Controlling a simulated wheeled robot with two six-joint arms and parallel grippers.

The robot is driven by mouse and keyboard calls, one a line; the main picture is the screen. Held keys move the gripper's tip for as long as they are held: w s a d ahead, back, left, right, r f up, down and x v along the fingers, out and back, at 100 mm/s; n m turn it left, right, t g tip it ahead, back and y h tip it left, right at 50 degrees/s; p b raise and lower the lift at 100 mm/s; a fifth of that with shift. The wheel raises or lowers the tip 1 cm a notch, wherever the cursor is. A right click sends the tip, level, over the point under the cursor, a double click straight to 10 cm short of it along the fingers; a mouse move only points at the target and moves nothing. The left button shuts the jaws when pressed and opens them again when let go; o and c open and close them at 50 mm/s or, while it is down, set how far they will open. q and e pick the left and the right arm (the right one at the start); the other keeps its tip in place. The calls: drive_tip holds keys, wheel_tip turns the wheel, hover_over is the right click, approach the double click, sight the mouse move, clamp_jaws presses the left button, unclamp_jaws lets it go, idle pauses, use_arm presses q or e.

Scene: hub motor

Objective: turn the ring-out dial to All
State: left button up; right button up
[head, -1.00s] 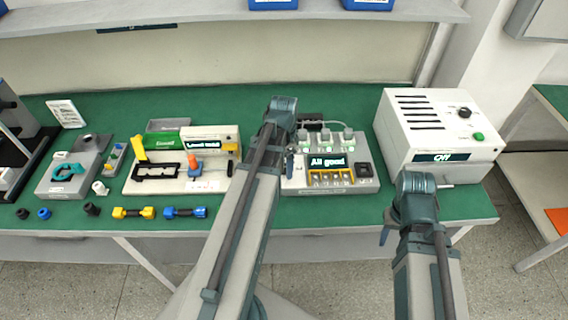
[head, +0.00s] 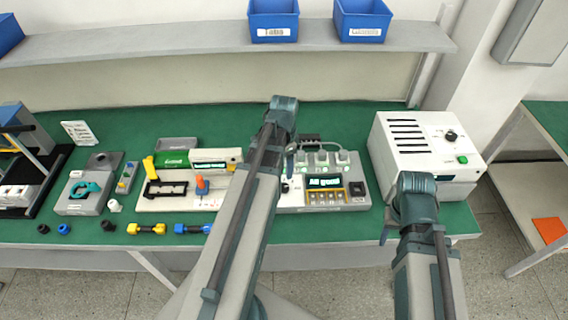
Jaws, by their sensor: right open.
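The grey ring-out tester (head: 337,202) sits on the green bench mid-right, its lit display (head: 325,183) reading "All good". A small dark knob (head: 285,187) shows at its left edge, partly hidden by my left arm; which way it points is too small to tell.
A white vented box (head: 415,140) with a black knob (head: 451,135) and green button stands right of the tester, partly behind my right arm. A fixture board (head: 180,203) lies left. Blue bins (head: 273,20) stand on the shelf above. Small parts line the front left edge.

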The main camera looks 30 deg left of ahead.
use_arm(q)
wheel_tip(320, 180, up, 3)
drive_tip(key=shift+f+p, duration=0.1)
drive_tip(key=shift+p, duration=0.75)
use_arm(e)
wheel_tip(320, 180, up, 3)
drive_tip(key=shift+f, duration=0.1)
idle(1.1)
use_arm(q)
drive_tip(key=s+d+f+n+b, duration=0.1)
drive_tip(key=s+d, duration=0.3)
drive_tip(key=d, duration=0.8)
drive_tip(key=s+d+n+y+b, duration=0.1)
drive_tip(key=s+d, duration=0.3)
drive_tip(key=d, duration=0.9)
drive_tip(key=shift+s+d+f+n, duration=0.2)
drive_tip(key=shift+d+f+n, duration=0.1)
drive_tip(key=shift+f+n, duration=0.15)
use_arm(e)
drive_tip(key=shift+f, duration=0.95)
